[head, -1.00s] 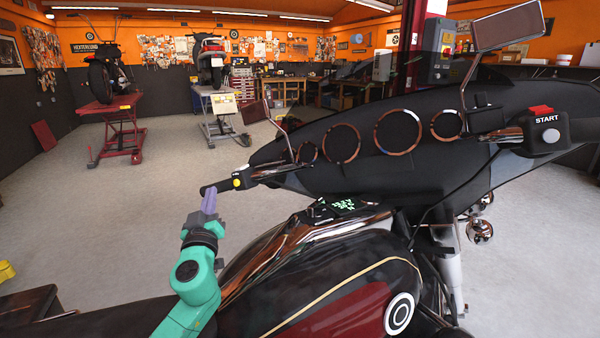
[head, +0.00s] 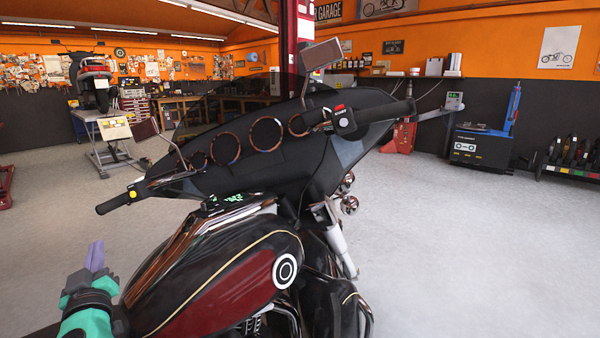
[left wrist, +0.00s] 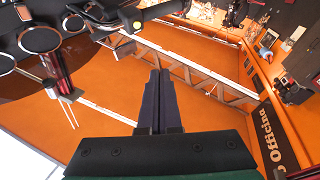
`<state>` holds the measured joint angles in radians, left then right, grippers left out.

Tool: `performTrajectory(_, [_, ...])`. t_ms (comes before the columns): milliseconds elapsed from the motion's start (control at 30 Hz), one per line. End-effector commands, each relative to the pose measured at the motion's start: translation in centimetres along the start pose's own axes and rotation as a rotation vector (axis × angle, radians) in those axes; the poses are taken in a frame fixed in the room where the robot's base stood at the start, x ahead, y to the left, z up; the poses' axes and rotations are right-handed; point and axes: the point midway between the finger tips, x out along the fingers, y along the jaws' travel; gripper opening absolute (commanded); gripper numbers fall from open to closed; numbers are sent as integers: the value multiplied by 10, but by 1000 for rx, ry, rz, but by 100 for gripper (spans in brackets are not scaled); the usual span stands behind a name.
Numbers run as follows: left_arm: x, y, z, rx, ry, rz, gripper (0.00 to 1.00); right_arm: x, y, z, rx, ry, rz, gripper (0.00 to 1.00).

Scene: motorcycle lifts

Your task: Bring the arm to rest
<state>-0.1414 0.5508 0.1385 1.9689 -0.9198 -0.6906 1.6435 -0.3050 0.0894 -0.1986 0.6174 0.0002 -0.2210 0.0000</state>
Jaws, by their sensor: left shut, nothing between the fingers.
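My left gripper (head: 95,258) is at the lower left of the head view, above the rear of the motorcycle and left of its tank (head: 215,275). Its purple fingers point up and are shut with nothing between them. They also show shut in the left wrist view (left wrist: 158,85). The gripper is apart from the left handlebar grip (head: 115,203), which is above and to its right. My right gripper is not in view.
The motorcycle's fairing (head: 260,135) and right handlebar with a red switch (head: 342,118) fill the middle. A lift (head: 115,135) with another motorcycle (head: 92,80) stands at the back left. A tyre machine (head: 485,140) stands at the right. Grey floor (head: 450,240) is open at right.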

Motion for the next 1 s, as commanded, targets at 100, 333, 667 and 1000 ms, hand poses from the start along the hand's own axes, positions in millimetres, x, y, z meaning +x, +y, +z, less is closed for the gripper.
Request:
performTrajectory(100, [-13,-9,24,44,-84,-48,0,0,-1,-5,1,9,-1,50])
performTrajectory(333, [-54,-28,87,182,-339,-128,0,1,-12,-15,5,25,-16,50])
performTrajectory(667, [-168,-38,192,456,-905,-37,0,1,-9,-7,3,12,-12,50])
performTrajectory(1000, [-302,-15,242,662,-1376,372,0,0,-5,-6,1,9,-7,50])
